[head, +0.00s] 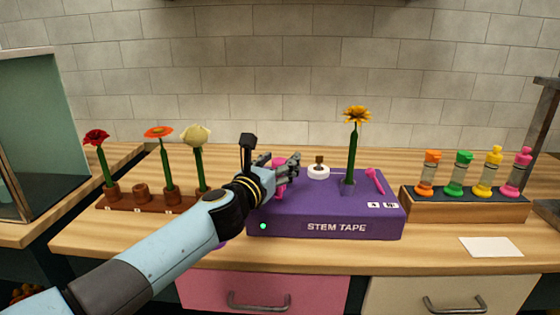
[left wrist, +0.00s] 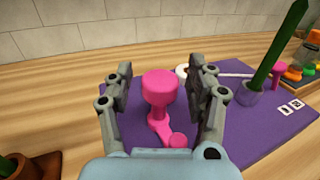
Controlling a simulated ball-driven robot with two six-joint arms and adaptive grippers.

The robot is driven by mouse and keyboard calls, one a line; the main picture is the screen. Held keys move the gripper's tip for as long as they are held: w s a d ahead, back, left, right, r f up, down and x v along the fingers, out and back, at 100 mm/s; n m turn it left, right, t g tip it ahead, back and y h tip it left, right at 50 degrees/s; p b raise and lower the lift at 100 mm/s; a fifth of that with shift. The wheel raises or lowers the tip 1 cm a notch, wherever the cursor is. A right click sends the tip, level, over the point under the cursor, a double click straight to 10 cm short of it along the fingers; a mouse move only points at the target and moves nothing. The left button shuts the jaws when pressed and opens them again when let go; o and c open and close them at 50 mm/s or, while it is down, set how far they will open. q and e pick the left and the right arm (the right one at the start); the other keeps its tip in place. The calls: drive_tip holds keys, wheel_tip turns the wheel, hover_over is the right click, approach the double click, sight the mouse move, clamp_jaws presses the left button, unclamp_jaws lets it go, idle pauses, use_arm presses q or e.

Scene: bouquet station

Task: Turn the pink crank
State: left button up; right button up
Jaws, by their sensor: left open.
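The pink crank (left wrist: 159,90) stands on the left part of the purple stem tape box (head: 330,228). In the left wrist view its round knob is upright between my fingers, with its arm leading to a smaller pink hub. My left gripper (left wrist: 159,78) is open around the knob, with a visible gap on each side. In the head view the gripper (head: 292,160) covers most of the crank. My right gripper is not in view.
Left is a brown rack (head: 140,203) of flowers. Right is a wooden stand (head: 465,207) with coloured bottles.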

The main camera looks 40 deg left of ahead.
use_arm(q)
drive_tip(key=shift+w, duration=0.25)
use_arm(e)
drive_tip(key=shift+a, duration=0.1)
use_arm(q)
drive_tip(key=shift+c, duration=0.2)
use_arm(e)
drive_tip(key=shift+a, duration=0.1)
use_arm(q)
drive_tip(key=shift+c, duration=1)
clamp_jaws()
